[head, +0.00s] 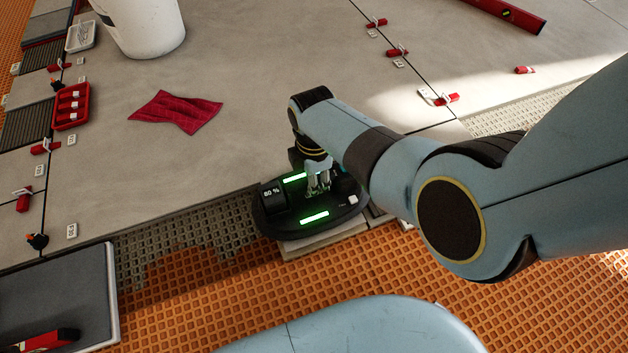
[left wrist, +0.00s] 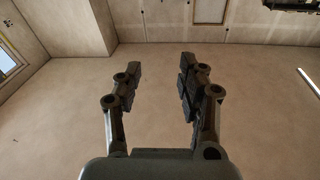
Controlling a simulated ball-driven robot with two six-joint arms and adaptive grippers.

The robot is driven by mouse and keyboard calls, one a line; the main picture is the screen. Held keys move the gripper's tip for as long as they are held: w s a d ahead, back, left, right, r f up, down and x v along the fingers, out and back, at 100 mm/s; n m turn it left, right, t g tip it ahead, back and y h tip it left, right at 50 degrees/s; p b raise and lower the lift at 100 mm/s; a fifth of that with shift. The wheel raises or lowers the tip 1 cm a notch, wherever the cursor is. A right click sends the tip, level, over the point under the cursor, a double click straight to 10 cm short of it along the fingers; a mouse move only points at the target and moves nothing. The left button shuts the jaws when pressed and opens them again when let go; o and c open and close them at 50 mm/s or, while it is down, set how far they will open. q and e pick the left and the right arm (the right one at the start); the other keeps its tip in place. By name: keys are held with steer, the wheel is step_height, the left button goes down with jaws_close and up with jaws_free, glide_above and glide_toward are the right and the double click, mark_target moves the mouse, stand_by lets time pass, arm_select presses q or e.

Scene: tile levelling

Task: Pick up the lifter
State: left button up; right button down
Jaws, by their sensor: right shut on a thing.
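The lifter (head: 275,214) is a dark oval device with two glowing green bars and a display reading about 60 %. In the head view it sits on a pale tile piece (head: 322,241) near the edge of the large tiles. My right gripper (head: 318,184) reaches down onto the middle of the lifter and is shut on it; its fingertips are partly hidden among the lifter's parts. My left gripper (left wrist: 160,75) shows in the left wrist view with its two fingers apart and nothing between them. It faces a bare wall and is not seen in the head view.
A white bucket (head: 145,25), a red cloth (head: 178,110) and a red tray (head: 71,106) stand on the large tiles. Red clips and wedges line the joints. Orange matting (head: 200,300) covers the front floor.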

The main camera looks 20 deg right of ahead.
steer(key=shift+w+r+p, duration=0.2)
steer(key=shift+r+p, duration=0.6)
steer(key=shift+r, duration=0.4)
steer(key=r+p, duration=0.2)
steer(key=shift+s+d+r, duration=0.1)
steer(key=shift+d+r, duration=0.1)
steer(key=shift+r, duration=0.1)
arm_select(q)
steer(key=s+a+f+n+g+y+p, duration=0.1)
steer(key=s+a+f+g+p, duration=0.2)
steer(key=s+f+g+p, duration=0.4)
steer(key=s+a+f+g+y+p, duration=0.2)
steer(key=s+a+f+g+p, duration=0.2)
steer(key=s+f+g+p, duration=0.4)
steer(key=shift+s+a+f+n+g, duration=0.15)
steer(key=shift+s+f+n+g, duration=0.25)
steer(key=shift+s+f+g, duration=1.95)
arm_select(e)
steer(key=s+d+r, duration=0.3)
steer(key=d+r, duration=0.1)
steer(key=r, duration=0.2)
steer(key=s+d+r, duration=0.4)
steer(key=r, duration=0.3)
steer(key=shift+s+d, duration=0.2)
steer(key=shift+d, duration=0.05)
